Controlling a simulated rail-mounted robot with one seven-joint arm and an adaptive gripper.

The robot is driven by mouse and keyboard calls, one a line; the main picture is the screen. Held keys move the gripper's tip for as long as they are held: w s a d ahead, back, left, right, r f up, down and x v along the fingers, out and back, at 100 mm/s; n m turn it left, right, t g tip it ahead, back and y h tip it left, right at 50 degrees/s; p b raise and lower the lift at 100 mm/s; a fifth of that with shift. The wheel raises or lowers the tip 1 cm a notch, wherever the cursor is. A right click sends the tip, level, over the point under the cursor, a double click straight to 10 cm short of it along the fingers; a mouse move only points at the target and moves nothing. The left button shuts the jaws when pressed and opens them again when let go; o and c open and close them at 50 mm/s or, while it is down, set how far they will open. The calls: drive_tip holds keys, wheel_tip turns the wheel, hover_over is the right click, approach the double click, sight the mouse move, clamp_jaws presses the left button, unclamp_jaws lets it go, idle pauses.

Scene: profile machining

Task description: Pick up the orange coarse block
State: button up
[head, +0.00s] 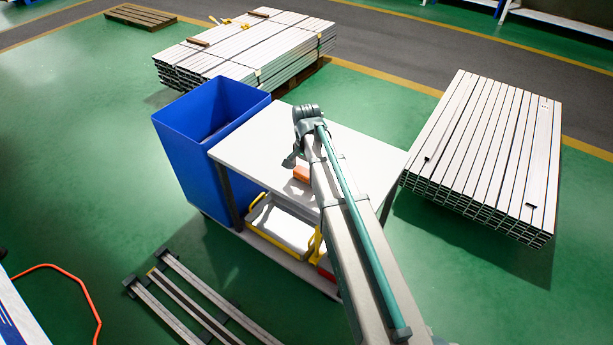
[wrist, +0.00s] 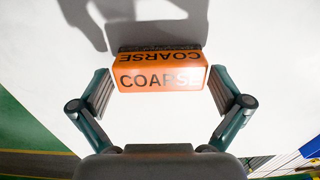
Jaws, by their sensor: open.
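The orange coarse block (wrist: 160,78) lies on the white tabletop (wrist: 270,60), with the word COARSE printed on two of its faces. It also shows in the head view (head: 302,173), partly hidden by my arm. My gripper (wrist: 161,93) is open, with one finger on the left and one on the right of the block. Small gaps show between the finger pads and the block's ends. In the head view my gripper (head: 292,160) is over the table beside the block, mostly hidden by my arm. A dark shadow lies beyond the block.
A tall blue bin (head: 185,150) stands against the table's left side. A lower shelf holds a yellow-rimmed tray (head: 280,228). Stacked metal profiles (head: 490,150) lie to the right, with more (head: 245,50) behind. The tabletop around the block is clear.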

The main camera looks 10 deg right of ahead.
drive_tip(key=shift+f, duration=0.75)
drive_tip(key=c, duration=0.9)
drive_tip(key=shift+o, duration=0.2)
drive_tip(key=shift+r, duration=0.2)
drive_tip(key=shift+r, duration=0.55)
drive_tip(key=s+r+b, duration=0.1)
drive_tip(key=s+r, duration=1)
drive_tip(key=s, duration=0.3)
drive_tip(key=shift+a+r, duration=0.3)
drive_tip(key=shift+a, duration=0.15)
